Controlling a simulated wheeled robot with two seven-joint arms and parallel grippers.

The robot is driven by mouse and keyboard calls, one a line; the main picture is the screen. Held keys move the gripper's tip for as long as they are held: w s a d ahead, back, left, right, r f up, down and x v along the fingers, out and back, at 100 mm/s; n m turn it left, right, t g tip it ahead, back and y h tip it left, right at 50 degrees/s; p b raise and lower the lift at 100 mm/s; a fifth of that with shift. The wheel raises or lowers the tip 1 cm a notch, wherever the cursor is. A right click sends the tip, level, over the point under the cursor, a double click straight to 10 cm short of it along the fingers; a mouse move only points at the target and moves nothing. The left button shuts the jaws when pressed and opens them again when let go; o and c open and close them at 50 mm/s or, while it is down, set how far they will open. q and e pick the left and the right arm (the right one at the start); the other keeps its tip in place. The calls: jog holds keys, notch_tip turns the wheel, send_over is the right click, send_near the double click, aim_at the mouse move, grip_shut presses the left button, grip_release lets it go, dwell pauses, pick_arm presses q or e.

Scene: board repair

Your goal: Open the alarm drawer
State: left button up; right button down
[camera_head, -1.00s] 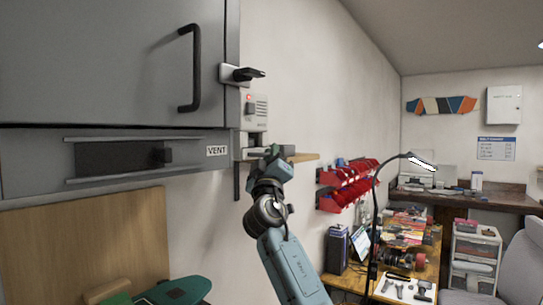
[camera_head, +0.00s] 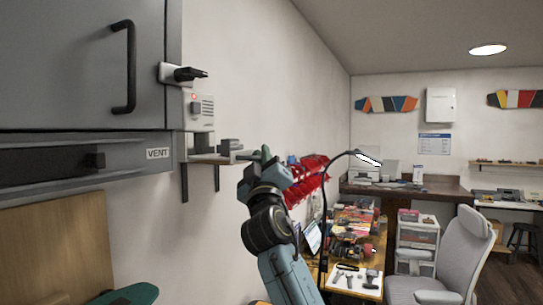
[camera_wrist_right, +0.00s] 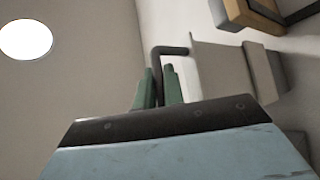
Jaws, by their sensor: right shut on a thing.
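The alarm unit (camera_head: 198,110) is a pale wall box with a lit red light and a grille, right of the grey cabinet. A grey part (camera_head: 230,146) shows lower right of it, by the small shelf; I cannot tell clearly if it is the drawer or how far it is out. My right gripper (camera_head: 265,153) is right of this part. In the right wrist view, the green fingers of my right gripper (camera_wrist_right: 158,88) are shut on a dark bent handle (camera_wrist_right: 172,50) beside a light grey panel (camera_wrist_right: 220,62). My left gripper is not in view.
The grey cabinet (camera_head: 60,60) with a black handle and the vent panel (camera_head: 120,155) fill the left. A shelf on brackets (camera_head: 205,159) is under the alarm. Red bins (camera_head: 308,175), a lamp, a cluttered bench and a chair (camera_head: 455,260) stand to the right.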

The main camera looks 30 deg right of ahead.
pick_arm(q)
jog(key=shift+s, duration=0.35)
pick_arm(e)
jog(key=c, duration=1.5)
grip_release()
